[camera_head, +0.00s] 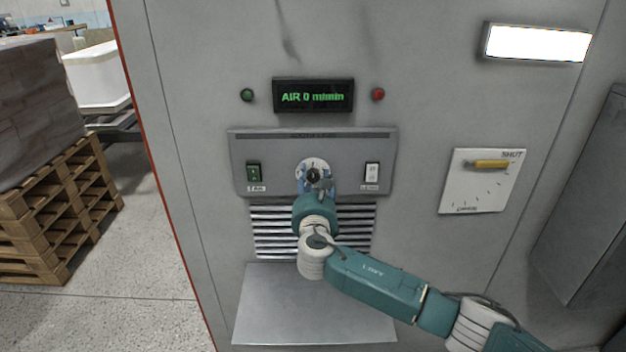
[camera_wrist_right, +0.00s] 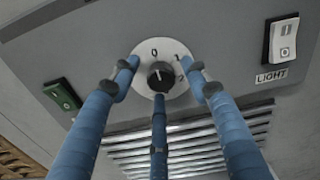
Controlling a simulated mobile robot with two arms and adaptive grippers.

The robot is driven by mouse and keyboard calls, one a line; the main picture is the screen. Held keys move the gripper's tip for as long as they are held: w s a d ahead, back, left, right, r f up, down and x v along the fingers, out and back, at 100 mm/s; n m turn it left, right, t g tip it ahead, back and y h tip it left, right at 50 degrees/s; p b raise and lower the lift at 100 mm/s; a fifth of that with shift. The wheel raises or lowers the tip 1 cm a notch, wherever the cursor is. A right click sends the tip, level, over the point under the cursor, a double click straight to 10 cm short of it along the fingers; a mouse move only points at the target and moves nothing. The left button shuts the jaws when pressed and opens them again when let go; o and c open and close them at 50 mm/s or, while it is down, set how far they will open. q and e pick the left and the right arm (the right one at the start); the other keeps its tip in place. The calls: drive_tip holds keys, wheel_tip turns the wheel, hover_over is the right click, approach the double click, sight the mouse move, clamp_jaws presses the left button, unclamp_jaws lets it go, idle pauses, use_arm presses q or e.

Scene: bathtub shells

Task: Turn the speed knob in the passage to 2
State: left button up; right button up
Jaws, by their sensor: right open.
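The speed knob (camera_head: 313,174) is a small black knob on a round white dial in the middle of the grey control panel. In the right wrist view the knob (camera_wrist_right: 160,74) has its white mark near the 0, and 1 and 2 are printed to the right. The 2 is partly hidden by a finger. My right gripper (camera_head: 317,187) is in front of the dial, its blue fingers open. In the wrist view its fingers (camera_wrist_right: 162,80) are spread around the knob, apart from its sides. My left gripper is not in view.
The display (camera_head: 313,96) reads AIR 0 m/min. A green switch (camera_head: 254,173) is left of the dial and a white LIGHT switch (camera_head: 372,173) is right. Below are a vent grille (camera_head: 270,232) and a metal shelf (camera_head: 290,305). A yellow lever (camera_head: 486,164) is at right.

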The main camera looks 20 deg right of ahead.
drive_tip(key=shift+c, duration=0.3)
drive_tip(key=c, duration=1.1)
drive_tip(key=shift+o, duration=0.2)
